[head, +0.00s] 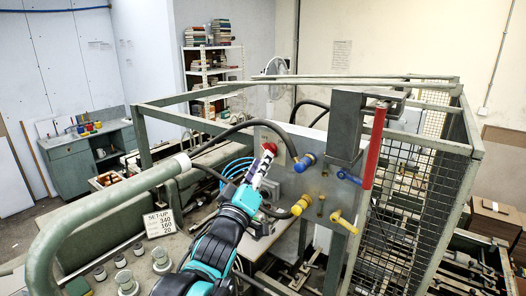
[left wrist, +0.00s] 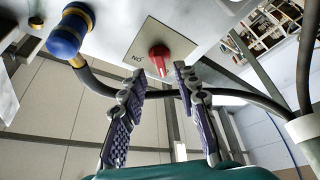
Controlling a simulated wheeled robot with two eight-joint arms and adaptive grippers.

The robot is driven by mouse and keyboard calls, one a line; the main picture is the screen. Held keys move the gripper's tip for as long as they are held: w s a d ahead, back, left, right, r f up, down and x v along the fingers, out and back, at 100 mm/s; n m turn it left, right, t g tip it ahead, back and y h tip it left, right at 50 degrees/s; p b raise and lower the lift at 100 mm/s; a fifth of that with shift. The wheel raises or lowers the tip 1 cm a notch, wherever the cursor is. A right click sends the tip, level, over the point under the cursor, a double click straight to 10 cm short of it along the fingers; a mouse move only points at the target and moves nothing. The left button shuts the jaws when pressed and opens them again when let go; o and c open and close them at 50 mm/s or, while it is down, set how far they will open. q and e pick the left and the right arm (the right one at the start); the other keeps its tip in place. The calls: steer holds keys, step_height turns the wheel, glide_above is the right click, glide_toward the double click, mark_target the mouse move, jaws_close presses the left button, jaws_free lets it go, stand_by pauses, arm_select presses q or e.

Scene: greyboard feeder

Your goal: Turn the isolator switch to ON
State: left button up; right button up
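The isolator switch is a red knob (left wrist: 160,56) on a pale square plate (left wrist: 182,45) fixed to the grey machine panel. In the left wrist view the plate's label reads like "ON" seen upside down, to the left of the knob; the knob's grip points roughly down the picture, not toward the label. My left gripper (left wrist: 156,84) is open and empty, its fingers apart below the knob, one to each side. In the head view the gripper (head: 262,166) is just in front of the knob (head: 269,148) and partly covers the plate. My right gripper is not in view.
A blue hose fitting (head: 304,162), yellow valve handles (head: 343,222) and a red upright lever (head: 375,146) sit right of the switch. Black hoses pass close by. A green tube rail (head: 110,195) and mesh guard (head: 410,200) flank the space.

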arm_select(q)
steer(key=x, duration=0.3)
steer(key=shift+w+d+p, duration=0.1)
steer(key=shift+w+p, duration=0.2)
jaws_close()
